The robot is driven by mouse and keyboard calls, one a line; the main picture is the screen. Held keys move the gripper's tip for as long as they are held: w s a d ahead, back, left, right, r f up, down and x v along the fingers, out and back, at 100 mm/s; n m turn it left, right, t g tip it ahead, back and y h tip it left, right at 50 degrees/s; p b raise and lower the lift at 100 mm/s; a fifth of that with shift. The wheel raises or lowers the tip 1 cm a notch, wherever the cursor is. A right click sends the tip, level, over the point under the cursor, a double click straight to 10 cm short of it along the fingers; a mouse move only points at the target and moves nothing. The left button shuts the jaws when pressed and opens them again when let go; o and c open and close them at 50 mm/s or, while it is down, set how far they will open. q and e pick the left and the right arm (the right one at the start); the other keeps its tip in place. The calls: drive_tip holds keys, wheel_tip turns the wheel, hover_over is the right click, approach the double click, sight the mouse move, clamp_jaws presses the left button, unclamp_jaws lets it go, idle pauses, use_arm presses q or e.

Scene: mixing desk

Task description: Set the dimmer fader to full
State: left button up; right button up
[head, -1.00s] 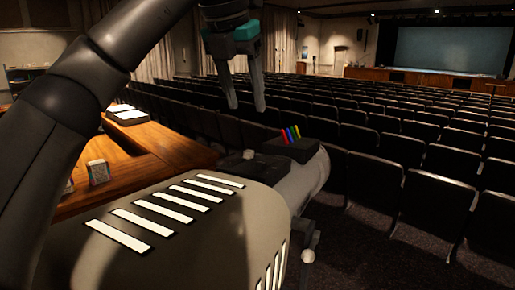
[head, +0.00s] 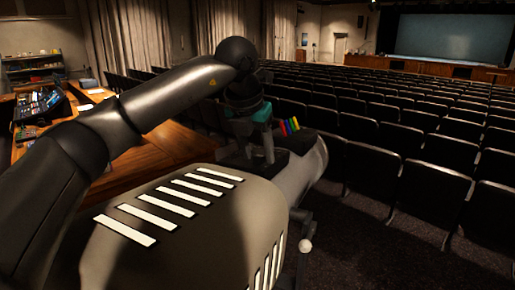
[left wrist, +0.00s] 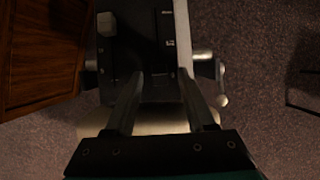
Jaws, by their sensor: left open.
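A black box (head: 233,156), likely the dimmer unit, sits beside my body, partly hidden behind my left gripper in the head view. In the left wrist view the black box (left wrist: 133,45) shows a narrow dark slot with small white marks. A pale grey knob (left wrist: 106,23) shows at the box's upper left; I cannot tell if it is the fader cap. My left gripper (head: 258,160) points down over the box, open and empty. In the left wrist view its fingertips (left wrist: 159,74) are apart, below and right of the knob. My right gripper is not in view.
A black holder with coloured sticks (head: 288,127) stands just right of the gripper. A wooden desk (head: 150,150) with equipment (head: 42,110) lies to the left. Rows of dark seats (head: 410,140) fill the right and back. Carpet (left wrist: 260,60) shows beside the box.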

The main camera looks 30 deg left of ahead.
use_arm(q)
drive_tip(key=shift+f, duration=0.1)
clamp_jaws()
idle(0.4)
idle(1.0)
